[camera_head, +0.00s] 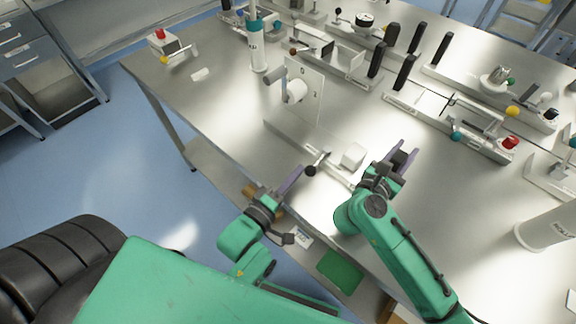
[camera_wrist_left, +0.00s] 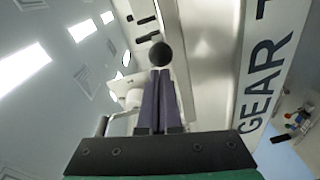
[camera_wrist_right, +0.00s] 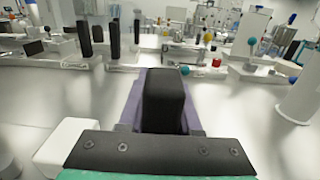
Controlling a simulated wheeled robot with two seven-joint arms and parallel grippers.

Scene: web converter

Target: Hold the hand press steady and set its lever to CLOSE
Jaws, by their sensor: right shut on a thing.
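The hand press appears to be the device in front of me, with a long grey base (camera_head: 290,138), an upright plate (camera_head: 312,90) and a white block (camera_head: 352,156). Its lever ends in a dark ball knob (camera_head: 310,171), also in the left wrist view (camera_wrist_left: 160,54). My left gripper (camera_head: 298,172) has its purple fingers together, tips at the knob; the knob is beyond them, not between them. My right gripper (camera_head: 402,152) is shut on a black upright grip (camera_wrist_right: 164,98). Whether that grip joins the press base is hidden. No CLOSE mark is readable.
Similar devices with black handles (camera_head: 404,70) stand at the back right. A white and teal bottle (camera_head: 257,50) stands behind the press. A white cylinder (camera_head: 548,232) stands at the right.

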